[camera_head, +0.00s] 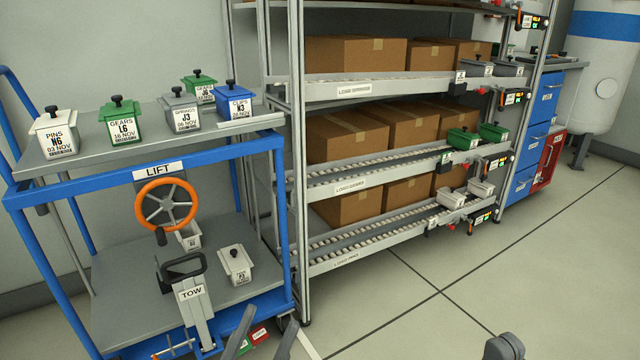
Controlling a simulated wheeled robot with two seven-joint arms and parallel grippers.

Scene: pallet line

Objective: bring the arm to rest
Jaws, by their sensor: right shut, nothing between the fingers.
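My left gripper (264,338) shows at the bottom edge, in front of the cart's lower right corner. Its two dark fingers stand apart, with no object clearly held between them. My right gripper (504,347) shows only as a small dark tip at the bottom right, over bare floor. It is shut and empty. Most of both arms is out of the picture.
A blue cart (120,180) with an orange wheel (166,204) and a tow handle (183,268) stands at left, carrying several lidded bins. A flow rack (345,175) with boxes stands behind. Floor (440,310) at right is clear.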

